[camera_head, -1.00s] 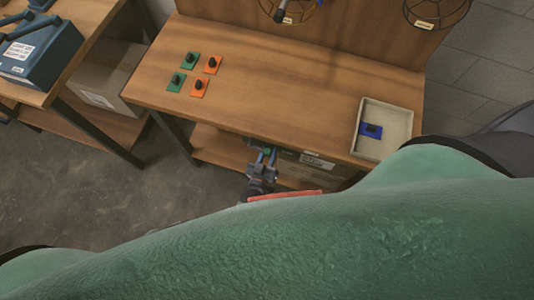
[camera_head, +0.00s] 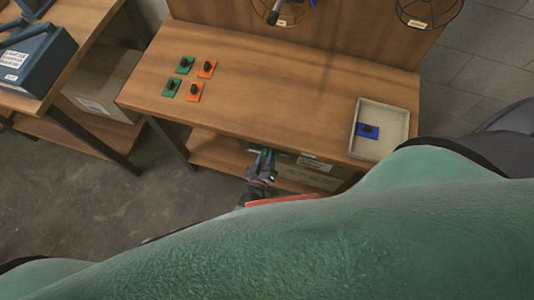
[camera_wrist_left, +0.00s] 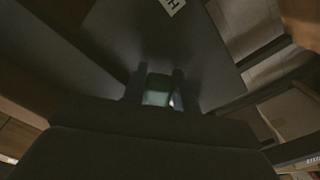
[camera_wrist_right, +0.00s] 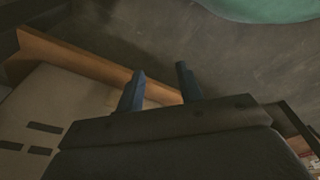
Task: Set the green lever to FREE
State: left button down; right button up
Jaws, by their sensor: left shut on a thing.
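The green lever (camera_wrist_left: 157,90) shows as a green block between the two dark fingers of my left gripper (camera_wrist_left: 157,88), in front of a dark panel. My left gripper is shut on it. In the head view my left gripper (camera_head: 264,158) is at the front edge of the workbench, below the tabletop, with a bit of green at its tips. The lever's pivot and position marks are hidden, apart from a white label with a letter like H (camera_wrist_left: 172,5). My right gripper (camera_wrist_right: 160,85) is open and empty in its wrist view, and hidden in the head view.
The wooden workbench (camera_head: 270,85) carries green and orange plates with black knobs (camera_head: 190,80) at left and a pale tray (camera_head: 397,120) with a blue part (camera_head: 367,131) at right. Cardboard boxes (camera_head: 310,172) stand on the shelf underneath. A large green surface fills the foreground.

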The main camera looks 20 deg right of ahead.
pick_arm(q)
jog(key=shift+w+a+r, duration=0.15)
jog(key=shift+w+r, duration=0.1)
jog(key=shift+w, duration=0.05)
pick_arm(e)
jog(key=shift+s+a, duration=0.1)
pick_arm(q)
jog(key=c, duration=1.1)
grip_release()
jog(key=shift+s+f, duration=0.2)
jog(key=shift+s+a, duration=0.1)
jog(key=shift+s, duration=0.15)
jog(key=shift+b+v, duration=1.45)
jog(key=shift+v, duration=2.15)
pick_arm(e)
notch_tip(320, 180, up, 6)
jog(key=w+a, duration=0.2)
jog(key=shift+a+g, duration=0.15)
jog(key=shift+g, duration=0.15)
pick_arm(q)
jog(key=shift+w+a, duration=0.1)
pick_arm(e)
jog(key=shift+w, duration=0.1)
